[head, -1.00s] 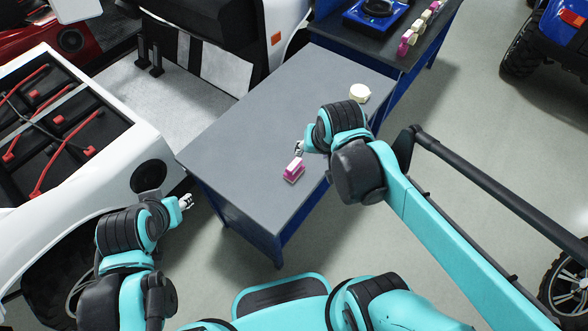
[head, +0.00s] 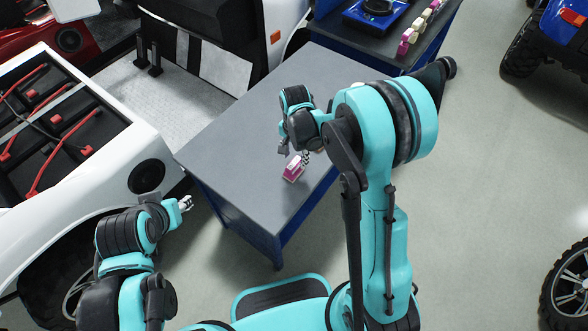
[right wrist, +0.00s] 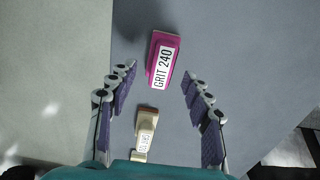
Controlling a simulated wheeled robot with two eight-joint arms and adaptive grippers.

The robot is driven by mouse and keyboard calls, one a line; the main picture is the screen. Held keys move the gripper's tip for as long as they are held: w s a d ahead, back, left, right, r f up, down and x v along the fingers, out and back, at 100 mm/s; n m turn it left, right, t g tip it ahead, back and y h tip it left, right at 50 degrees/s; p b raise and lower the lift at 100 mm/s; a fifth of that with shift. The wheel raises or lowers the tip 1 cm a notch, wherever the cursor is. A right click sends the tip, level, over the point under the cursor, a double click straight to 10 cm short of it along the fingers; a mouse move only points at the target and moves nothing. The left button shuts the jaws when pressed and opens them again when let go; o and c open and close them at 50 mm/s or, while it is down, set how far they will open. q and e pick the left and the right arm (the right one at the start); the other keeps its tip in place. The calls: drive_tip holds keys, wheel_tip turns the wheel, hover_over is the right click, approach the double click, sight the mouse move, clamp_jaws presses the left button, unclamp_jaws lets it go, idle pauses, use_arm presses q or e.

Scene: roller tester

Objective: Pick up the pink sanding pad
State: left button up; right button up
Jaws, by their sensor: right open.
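The pink sanding pad (head: 293,169) lies on the grey table top near its front edge. In the right wrist view, the pink pad (right wrist: 163,60) carries a white "GRIT 240" label and sits at the far end of the gap between the fingertips. My right gripper (head: 295,152) is over the table just behind and above the pad, pointing down. In the right wrist view its fingers (right wrist: 160,72) are open, one on each side, apart from the pad. My left gripper (head: 186,203) hangs left of the table, away from the pad; its jaw opening is too small to judge.
A cream pad (right wrist: 146,130) with a label lies on the table, lower between the fingers in the wrist view. The grey table (head: 240,130) is otherwise mostly clear. A second blue table (head: 395,50) behind holds a blue device (head: 376,14) and several pads. A white vehicle (head: 130,130) stands left.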

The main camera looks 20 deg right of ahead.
sight(294, 163)
wheel_tip(294, 163, down, 5)
drive_tip(key=shift+w+a+f+b, duration=0.1)
drive_tip(key=shift+w+b, duration=0.05)
drive_tip(key=shift+b, duration=1)
clamp_jaws()
drive_tip(key=shift+r, duration=0.3)
